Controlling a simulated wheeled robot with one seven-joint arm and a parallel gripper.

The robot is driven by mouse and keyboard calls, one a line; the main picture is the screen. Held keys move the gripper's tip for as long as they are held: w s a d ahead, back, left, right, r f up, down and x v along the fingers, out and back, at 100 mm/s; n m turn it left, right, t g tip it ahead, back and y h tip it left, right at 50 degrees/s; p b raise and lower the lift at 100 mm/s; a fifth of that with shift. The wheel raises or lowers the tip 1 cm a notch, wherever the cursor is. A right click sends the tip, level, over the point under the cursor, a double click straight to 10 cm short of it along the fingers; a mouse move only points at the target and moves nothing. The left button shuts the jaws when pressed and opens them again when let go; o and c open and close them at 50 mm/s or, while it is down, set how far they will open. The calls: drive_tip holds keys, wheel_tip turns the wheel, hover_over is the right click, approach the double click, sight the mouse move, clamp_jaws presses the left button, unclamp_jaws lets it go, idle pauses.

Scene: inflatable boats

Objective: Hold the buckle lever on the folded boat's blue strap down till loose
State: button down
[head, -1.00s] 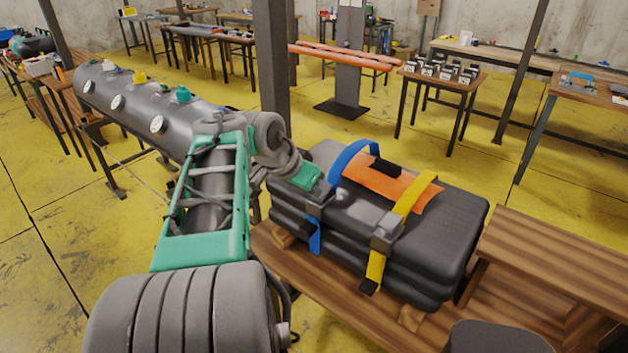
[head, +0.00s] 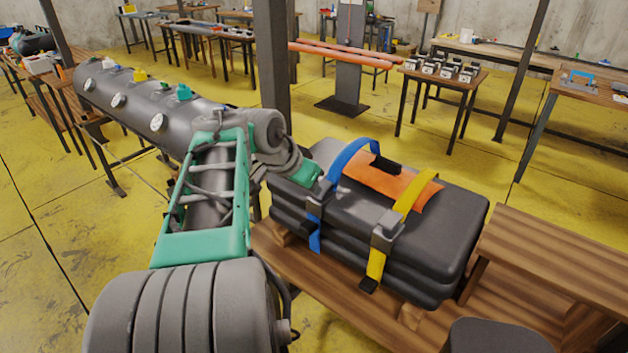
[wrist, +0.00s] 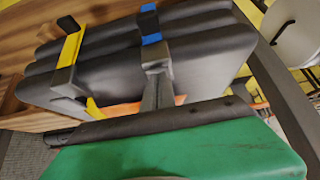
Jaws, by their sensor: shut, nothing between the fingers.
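The folded boat (head: 440,235) is a dark grey layered bundle on a wooden bench. The blue strap (head: 350,156) arches over its left part and hangs down the front, where it also shows in the wrist view (wrist: 151,38). The strap's grey buckle (head: 316,204) sits on the boat's near upper edge, and it also shows in the wrist view (wrist: 156,63). My gripper (wrist: 157,82) is shut and empty, its grey fingertips at the buckle. I cannot tell lever from buckle body, or whether the tips press on it. In the head view, my green hand partly hides this spot.
A yellow strap (head: 405,202) with its own grey buckle (head: 386,233) lies to the right. An orange patch (head: 350,178) lies on top of the boat. The wooden bench (head: 295,268) extends in front, and a higher wooden table (head: 560,250) stands at right. A post (head: 272,60) rises behind.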

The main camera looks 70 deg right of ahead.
drive_tip(key=shift+r+p, duration=0.35)
drive_tip(key=shift+r, duration=0.35)
wheel_tip(320, 180, up, 14)
drive_tip(key=w+a+p, duration=0.1)
drive_tip(key=a+p, duration=0.1)
drive_tip(key=p, duration=0.2)
drive_tip(key=shift+a+f, duration=0.25)
drive_tip(key=shift+a, duration=0.15)
drive_tip(key=shift+d, duration=0.1)
